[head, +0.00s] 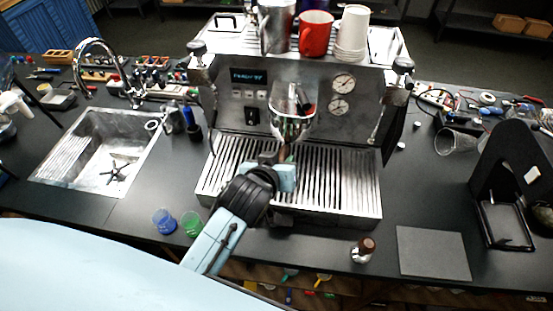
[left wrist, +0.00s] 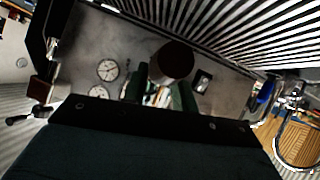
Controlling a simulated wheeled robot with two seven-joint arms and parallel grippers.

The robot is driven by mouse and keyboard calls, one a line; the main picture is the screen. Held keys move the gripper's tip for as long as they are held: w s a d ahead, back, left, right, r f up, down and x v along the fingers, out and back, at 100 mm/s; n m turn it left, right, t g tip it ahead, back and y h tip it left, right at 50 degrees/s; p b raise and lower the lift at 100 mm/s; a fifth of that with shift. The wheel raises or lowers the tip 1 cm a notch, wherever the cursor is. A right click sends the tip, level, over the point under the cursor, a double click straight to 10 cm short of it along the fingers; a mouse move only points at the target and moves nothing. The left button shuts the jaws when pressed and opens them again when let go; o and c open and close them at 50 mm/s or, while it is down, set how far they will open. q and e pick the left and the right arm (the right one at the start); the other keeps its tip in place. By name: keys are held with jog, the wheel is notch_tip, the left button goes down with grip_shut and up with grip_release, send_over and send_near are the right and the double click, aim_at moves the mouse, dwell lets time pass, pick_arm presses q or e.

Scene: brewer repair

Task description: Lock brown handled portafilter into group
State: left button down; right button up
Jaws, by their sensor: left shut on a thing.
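The espresso machine (head: 262,82) stands in the middle of the counter, with its shiny round group (head: 292,125) at the front. My left gripper (head: 284,165) is in front of the machine, below the group and above the slatted drip tray. It is shut on the brown handle (head: 286,152) of the portafilter, which is mostly hidden by the gripper. In the left wrist view the handle's round dark brown end (left wrist: 173,60) shows between the two green fingers (left wrist: 163,92). I cannot tell whether the portafilter is seated in the group. My right gripper is not in view.
The drip tray (head: 340,185) lies under my gripper. Cups, including a red mug (head: 315,32), stand on the machine. A brown-topped tamper (head: 363,248) and a grey mat (head: 433,252) are at front right. Blue and green cups (head: 192,223) are at front left, near the sink (head: 100,150).

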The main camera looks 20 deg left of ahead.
pick_arm(q)
jog(key=shift+w+d+r+n+y, duration=0.1)
jog(key=shift+w+d+n+y, duration=0.05)
jog(key=shift+d+n+y, duration=0.4)
jog(key=c, duration=1)
grip_release()
jog(key=shift+c, duration=0.2)
